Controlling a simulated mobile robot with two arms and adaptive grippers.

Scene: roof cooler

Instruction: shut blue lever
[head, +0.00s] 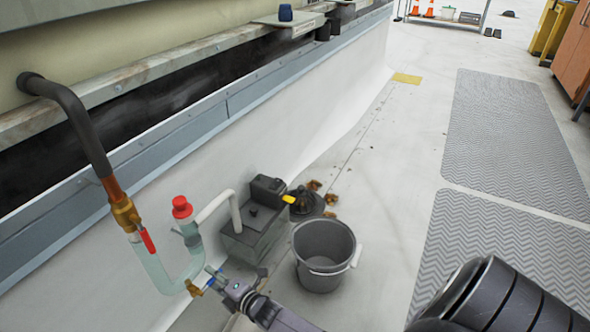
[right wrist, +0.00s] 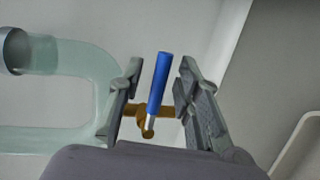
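The blue lever (right wrist: 160,82) stands upright on a small brass valve (right wrist: 148,111) in the right wrist view. My right gripper (right wrist: 161,75) is open, with one finger on each side of the lever. Gaps show between the lever and both fingers. In the head view this brass valve (head: 193,288) sits at the lower end of the clear pipe trap (head: 165,275), beside my right gripper (head: 215,277). The lever is small and partly hidden there. My left gripper is not in view.
A red-handled lever (head: 147,241) on a brass valve and a red cap (head: 182,207) stand above the trap. A grey pump box (head: 252,232), a grey bucket (head: 324,254) and a dark round drain (head: 304,205) are nearby. Grey mats (head: 515,140) lie to the right.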

